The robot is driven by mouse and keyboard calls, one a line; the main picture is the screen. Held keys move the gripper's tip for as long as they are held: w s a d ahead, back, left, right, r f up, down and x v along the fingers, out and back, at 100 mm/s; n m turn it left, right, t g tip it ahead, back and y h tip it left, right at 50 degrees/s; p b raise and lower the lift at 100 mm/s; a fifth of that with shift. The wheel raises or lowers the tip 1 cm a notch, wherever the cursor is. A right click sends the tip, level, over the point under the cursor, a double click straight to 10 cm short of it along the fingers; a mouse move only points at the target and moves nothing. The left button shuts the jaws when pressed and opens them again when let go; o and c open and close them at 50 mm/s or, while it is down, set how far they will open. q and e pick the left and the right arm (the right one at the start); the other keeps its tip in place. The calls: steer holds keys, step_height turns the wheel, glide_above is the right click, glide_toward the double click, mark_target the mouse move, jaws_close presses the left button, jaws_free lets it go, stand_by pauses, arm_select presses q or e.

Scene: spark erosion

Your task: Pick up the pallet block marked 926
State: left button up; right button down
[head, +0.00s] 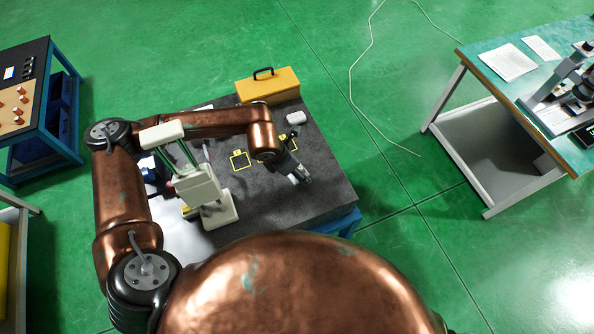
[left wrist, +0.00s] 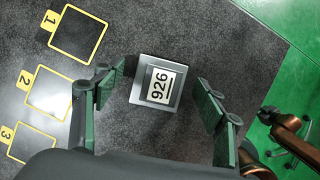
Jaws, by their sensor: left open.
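The pallet block marked 926 (left wrist: 146,93) is a small grey square block with a white label on top. It sits on the dark stone table top in the left wrist view. My left gripper (left wrist: 160,90) is open, with its green-padded fingers on either side of the block and a gap to each. In the head view my left gripper (head: 298,172) is low over the front right part of the table; the block is hard to make out there. My right gripper is not in view.
Yellow-framed squares 1 (left wrist: 78,35), 2 (left wrist: 48,94) and 3 (left wrist: 32,143) lie left of the block, looking empty. On the table (head: 325,190) stand a yellow toolbox (head: 268,88), a pale upright device (head: 200,187) and a small white item (head: 296,118).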

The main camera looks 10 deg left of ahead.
arm_select(q)
steer(key=shift+c, duration=0.7)
steer(key=c, duration=1.5)
